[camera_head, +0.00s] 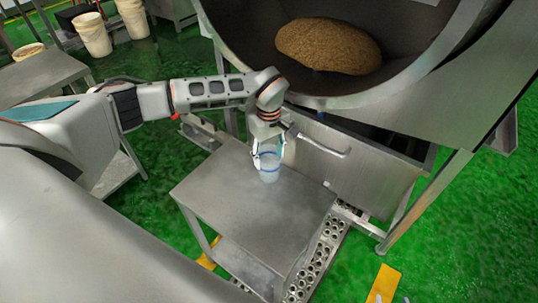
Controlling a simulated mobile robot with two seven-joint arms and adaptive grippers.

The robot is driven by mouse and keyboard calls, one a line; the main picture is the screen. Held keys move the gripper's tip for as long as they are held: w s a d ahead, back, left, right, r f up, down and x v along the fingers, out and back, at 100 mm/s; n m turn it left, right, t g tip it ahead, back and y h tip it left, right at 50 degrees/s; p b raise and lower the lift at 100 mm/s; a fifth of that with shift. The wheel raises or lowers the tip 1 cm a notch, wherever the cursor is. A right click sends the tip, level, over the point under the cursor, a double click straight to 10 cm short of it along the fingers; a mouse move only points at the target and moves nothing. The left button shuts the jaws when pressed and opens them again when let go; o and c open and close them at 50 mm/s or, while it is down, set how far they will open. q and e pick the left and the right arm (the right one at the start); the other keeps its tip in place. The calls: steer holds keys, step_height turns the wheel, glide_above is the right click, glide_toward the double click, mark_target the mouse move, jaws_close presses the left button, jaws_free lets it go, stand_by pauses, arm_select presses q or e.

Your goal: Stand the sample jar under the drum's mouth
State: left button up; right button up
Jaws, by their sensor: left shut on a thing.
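The sample jar (269,172) is a small, pale, translucent jar with a blue band near its top. My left gripper (268,154) is shut on its upper part from above. The jar is upright at the far end of a steel table (250,215); I cannot tell whether its base touches the top. The drum (400,88) is a large steel vessel with its open mouth facing me, above and behind the jar. A brown heap (328,46) lies inside it. Two pale tips of my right gripper (392,299) show at the bottom edge, apart, with nothing visible between them.
A steel box with a bar handle (335,153) stands under the drum, just behind the table. A perforated step (318,262) runs along the table's right side. White buckets (92,34) stand far left. Most of the tabletop is bare.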

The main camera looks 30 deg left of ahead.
arm_select(q)
steer(key=shift+f, duration=0.1)
steer(key=o, duration=1.5)
step_height(320, 180, up, 12)
steer(key=shift+r, duration=0.15)
